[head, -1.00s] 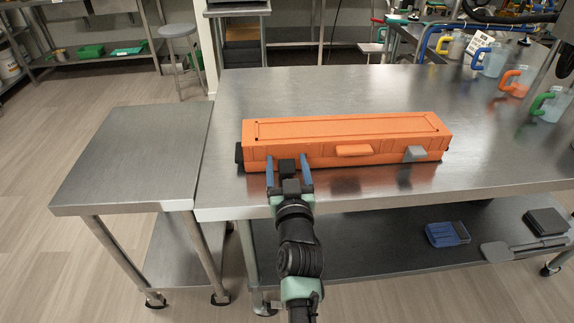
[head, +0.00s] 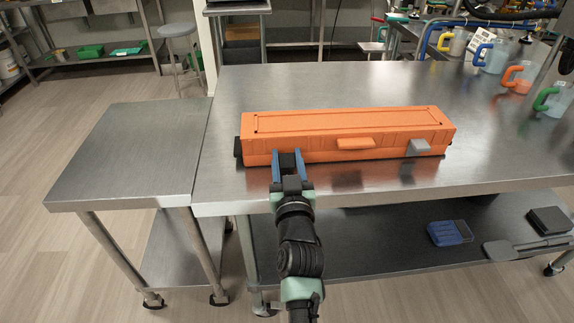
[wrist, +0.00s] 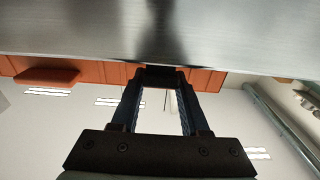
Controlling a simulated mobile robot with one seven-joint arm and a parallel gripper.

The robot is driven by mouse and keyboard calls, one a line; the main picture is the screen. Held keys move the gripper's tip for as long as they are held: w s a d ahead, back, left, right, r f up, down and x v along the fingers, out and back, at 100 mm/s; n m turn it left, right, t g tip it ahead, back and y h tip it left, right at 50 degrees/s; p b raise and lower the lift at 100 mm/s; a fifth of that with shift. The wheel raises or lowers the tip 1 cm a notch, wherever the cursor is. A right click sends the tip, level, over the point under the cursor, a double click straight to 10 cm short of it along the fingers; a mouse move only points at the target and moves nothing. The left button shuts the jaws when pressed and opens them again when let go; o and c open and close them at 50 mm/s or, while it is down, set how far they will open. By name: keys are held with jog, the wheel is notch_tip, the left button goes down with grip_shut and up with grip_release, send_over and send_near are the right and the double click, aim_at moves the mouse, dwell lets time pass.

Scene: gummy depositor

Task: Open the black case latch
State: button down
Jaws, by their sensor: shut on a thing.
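The long orange case (head: 330,124) lies on the metal table with its lid down. Its front carries an orange handle (head: 356,143) and, at the right, a grey latch (head: 418,147). My gripper (head: 287,154) is at the left part of the case front, with its blue fingers pointing at it. In the wrist view the black latch (wrist: 158,75) sits between the two fingertips, and my gripper (wrist: 158,85) is shut on it. In the head view the latch is mostly hidden between the fingers. The orange case front also shows in the wrist view (wrist: 205,79).
The metal table (head: 330,85) is clear behind the case. Jugs with coloured handles (head: 492,57) stand at the far right. A lower side table (head: 130,150) adjoins on the left. A blue item (head: 449,232) and a dark scoop-like tool (head: 525,246) lie on the lower shelf.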

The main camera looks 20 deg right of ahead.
jog(key=shift+s+a+f+t+h+b, duration=0.15)
jog(key=shift+f+t+b, duration=0.3)
jog(key=shift+b, duration=2.1)
jog(key=shift+s+d+f+t+h+b, duration=0.15)
jog(key=shift+t+b, duration=0.55)
jog(key=shift+b, duration=1.8)
jog(key=shift+s+a+f+t+h+b, duration=0.2)
jog(key=shift+t+b, duration=0.35)
jog(key=shift+b, duration=2)
jog(key=shift+t+b, duration=0.3)
jog(key=shift+b, duration=0.55)
jog(key=shift+r, duration=0.15)
jog(key=shift+c, duration=2)
grip_release()
jog(key=b+v, duration=0.2)
jog(key=v, duration=1.1)
